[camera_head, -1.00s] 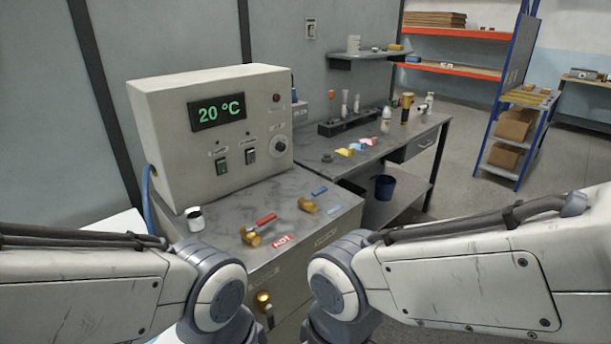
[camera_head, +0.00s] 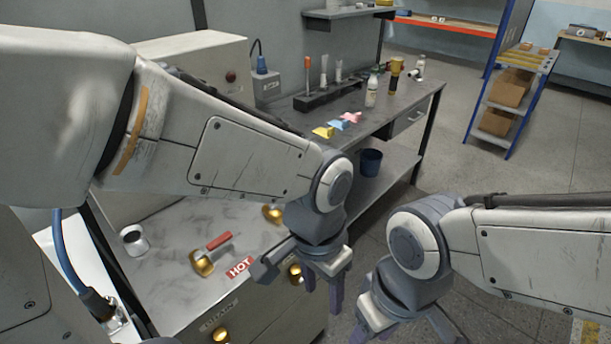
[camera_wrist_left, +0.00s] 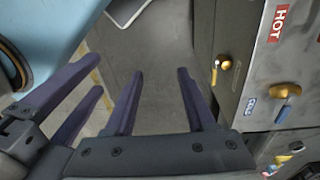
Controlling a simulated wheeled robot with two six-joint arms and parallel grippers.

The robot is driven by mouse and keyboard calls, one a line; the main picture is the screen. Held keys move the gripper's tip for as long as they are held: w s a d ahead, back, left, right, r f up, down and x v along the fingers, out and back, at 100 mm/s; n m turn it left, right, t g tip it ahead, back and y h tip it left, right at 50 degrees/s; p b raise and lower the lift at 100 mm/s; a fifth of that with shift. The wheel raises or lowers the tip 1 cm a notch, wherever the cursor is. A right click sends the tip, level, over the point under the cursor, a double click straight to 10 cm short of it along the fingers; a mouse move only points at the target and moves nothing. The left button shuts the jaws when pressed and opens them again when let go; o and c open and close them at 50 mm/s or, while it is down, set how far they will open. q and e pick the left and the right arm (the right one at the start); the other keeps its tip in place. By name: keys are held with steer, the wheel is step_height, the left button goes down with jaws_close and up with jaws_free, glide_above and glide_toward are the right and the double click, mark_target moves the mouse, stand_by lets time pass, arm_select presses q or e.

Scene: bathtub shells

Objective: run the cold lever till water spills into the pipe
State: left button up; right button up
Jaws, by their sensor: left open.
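The cold valve (camera_wrist_left: 285,91) is a brass knob with a blue lever beside a blue COLD label (camera_wrist_left: 250,106) in the left wrist view. In the head view its brass (camera_head: 273,212) shows partly behind my left arm; its blue lever is hidden. My left gripper (camera_head: 322,284) is open and empty, fingers down, in front of the cabinet edge; it also shows in the left wrist view (camera_wrist_left: 158,85). The hot valve (camera_head: 203,263) has a red lever beside a red HOT label (camera_head: 240,267). My right gripper (camera_head: 402,328) is open at the bottom, fingertips cut off. I see no water.
Brass fittings (camera_head: 296,273) stick out of the cabinet front. A bench (camera_head: 400,120) with bottles and coloured pieces stands behind. Clear floor (camera_head: 545,190) lies at the right.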

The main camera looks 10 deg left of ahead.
arm_select(q)
steer(key=w+r+p, duration=0.4)
steer(key=w+r, duration=0.1)
steer(key=w, duration=0.7)
steer(key=w+a+p, duration=0.3)
steer(key=w+a, duration=0.1)
steer(key=w, duration=0.3)
steer(key=w+a+p, duration=0.2)
steer(key=w+a, duration=0.1)
steer(key=w, duration=0.5)
steer(key=w+a+f+y+p, duration=0.1)
steer(key=w+a+f+p, duration=0.2)
steer(key=w+a, duration=0.3)
steer(key=f+p, duration=0.1)
steer(key=f, duration=0.5)
steer(key=f+p, duration=0.1)
steer(key=f, duration=0.2)
steer(key=shift+s+a+p, duration=0.15)
steer(key=shift+s+p, duration=0.1)
steer(key=shift+p, duration=0.1)
steer(key=shift+f, duration=0.75)
arm_select(e)
step_height(320, 180, up, 17)
steer(key=shift+f, duration=0.2)
arm_select(q)
jaws_close()
